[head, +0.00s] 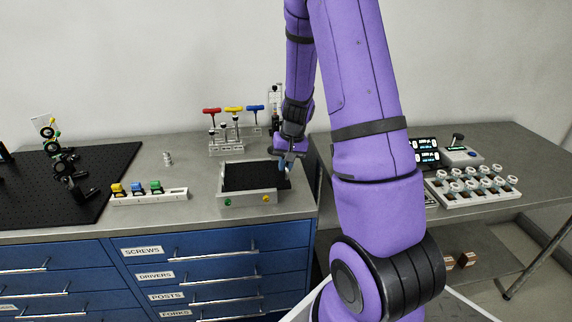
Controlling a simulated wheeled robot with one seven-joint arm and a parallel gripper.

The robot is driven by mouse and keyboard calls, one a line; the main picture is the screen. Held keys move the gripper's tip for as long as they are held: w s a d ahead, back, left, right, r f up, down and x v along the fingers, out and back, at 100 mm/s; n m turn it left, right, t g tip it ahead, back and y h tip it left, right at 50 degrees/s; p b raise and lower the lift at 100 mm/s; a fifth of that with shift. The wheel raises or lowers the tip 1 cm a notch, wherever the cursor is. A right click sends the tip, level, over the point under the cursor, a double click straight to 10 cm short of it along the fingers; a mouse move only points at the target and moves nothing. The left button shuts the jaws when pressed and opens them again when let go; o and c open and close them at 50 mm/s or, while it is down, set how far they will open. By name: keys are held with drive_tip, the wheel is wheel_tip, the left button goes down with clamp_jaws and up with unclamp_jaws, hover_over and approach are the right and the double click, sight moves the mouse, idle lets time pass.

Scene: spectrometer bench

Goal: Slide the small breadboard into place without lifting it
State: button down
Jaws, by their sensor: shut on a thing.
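The small breadboard (250,178) is a black plate lying flat on the grey bench top, at the middle of the head view. A light grey frame (246,198) with a green and a yellow dot runs along its front side. My gripper (286,167) points down at the breadboard's right end and is shut on it. The exact grip is small and partly hidden by the fingers. I cannot tell whether the plate sits fully inside the frame.
Behind stands a rack of red, yellow and blue T-handled drivers (228,140). Left are a holder with coloured pieces (150,194) and a large black breadboard (88,170) with optics. A tray of round parts (474,187) is on the right table.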

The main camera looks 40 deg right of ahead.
drive_tip(key=shift+w+a, duration=0.2)
drive_tip(key=shift+w+a, duration=0.6)
drive_tip(key=shift+a, duration=0.3)
drive_tip(key=c, duration=1.1)
unclamp_jaws()
drive_tip(key=shift+a, duration=0.1)
wheel_tip(320, 180, up, 11)
drive_tip(key=s+d, duration=0.1)
drive_tip(key=shift+d+f, duration=0.2)
drive_tip(key=shift+d, duration=0.2)
drive_tip(key=shift+s, duration=0.1)
